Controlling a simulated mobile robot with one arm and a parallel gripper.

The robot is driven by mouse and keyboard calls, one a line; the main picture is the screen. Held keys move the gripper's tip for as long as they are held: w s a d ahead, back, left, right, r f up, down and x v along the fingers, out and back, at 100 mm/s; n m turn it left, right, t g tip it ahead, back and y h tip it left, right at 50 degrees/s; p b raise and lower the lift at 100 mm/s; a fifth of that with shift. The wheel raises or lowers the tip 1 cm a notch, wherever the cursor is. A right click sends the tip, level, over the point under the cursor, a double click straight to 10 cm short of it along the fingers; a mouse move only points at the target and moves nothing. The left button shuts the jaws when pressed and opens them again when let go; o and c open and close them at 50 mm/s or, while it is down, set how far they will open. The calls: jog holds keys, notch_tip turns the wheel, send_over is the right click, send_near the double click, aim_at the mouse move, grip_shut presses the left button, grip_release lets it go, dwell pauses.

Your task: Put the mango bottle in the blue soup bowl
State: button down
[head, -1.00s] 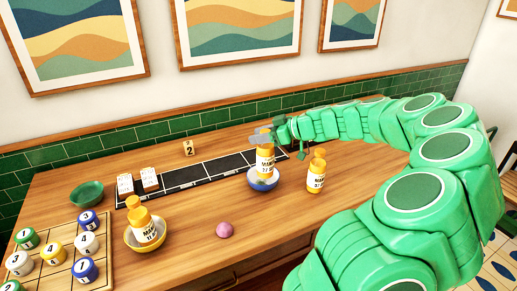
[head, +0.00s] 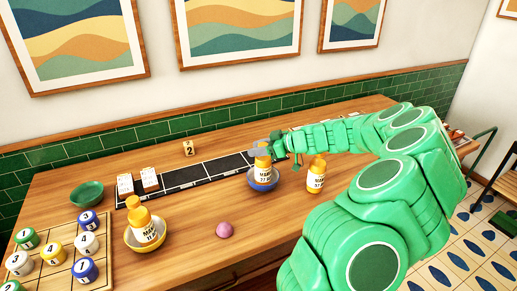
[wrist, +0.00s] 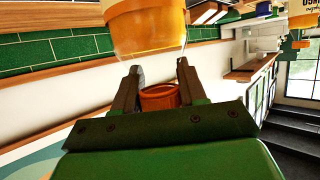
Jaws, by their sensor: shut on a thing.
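A yellow-orange bottle with a white label (head: 264,171) stands roughly upright, its lower part inside the blue bowl (head: 264,186). The label's small print is hard to read. My gripper (head: 262,148) is shut on the top of this bottle. Whether the base touches the bowl's bottom is hidden by the rim. In the wrist view, my gripper's fingers (wrist: 160,85) stand on either side of an orange round part (wrist: 160,97). A large yellow-orange body fills the top of that view.
A similar bottle (head: 316,175) stands on the table just right of the bowl. Another (head: 142,224) leans in a yellow bowl (head: 133,244) at left. A pink ball (head: 224,229) lies in front. A green bowl (head: 87,194) and a rack of numbered pieces (head: 52,252) are at left.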

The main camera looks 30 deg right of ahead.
jog(key=shift+f, duration=0.1)
jog(key=c, duration=0.6)
grip_release()
jog(key=v, duration=1.2)
